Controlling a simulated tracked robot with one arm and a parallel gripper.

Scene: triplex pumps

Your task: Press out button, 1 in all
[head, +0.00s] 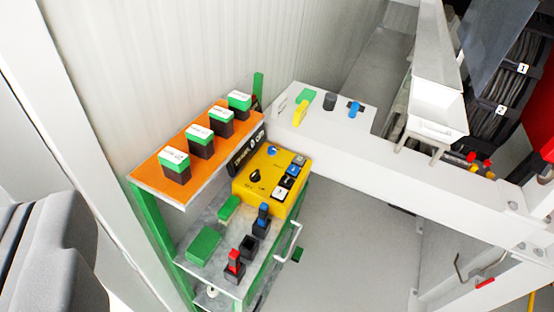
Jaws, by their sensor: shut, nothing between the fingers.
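A yellow control box (243,190) sits on a green-framed stand near the middle of the head view. Its top carries a round blue button (272,151), a black rotary knob (255,176) and a row of small square buttons (287,182) along its right side, some pale and some dark. Their lettering is too small to read, so I cannot tell which one is the out button. No button is visibly touched by anything. My gripper does not show in this view.
An orange shelf (148,176) with several green-and-black blocks stands left of the box. Red and blue joysticks (234,262) rise below it. A white beam (340,135) with coloured parts runs behind. A dark grey padded shape (45,255) fills the lower left. Grey floor (345,245) is open to the right.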

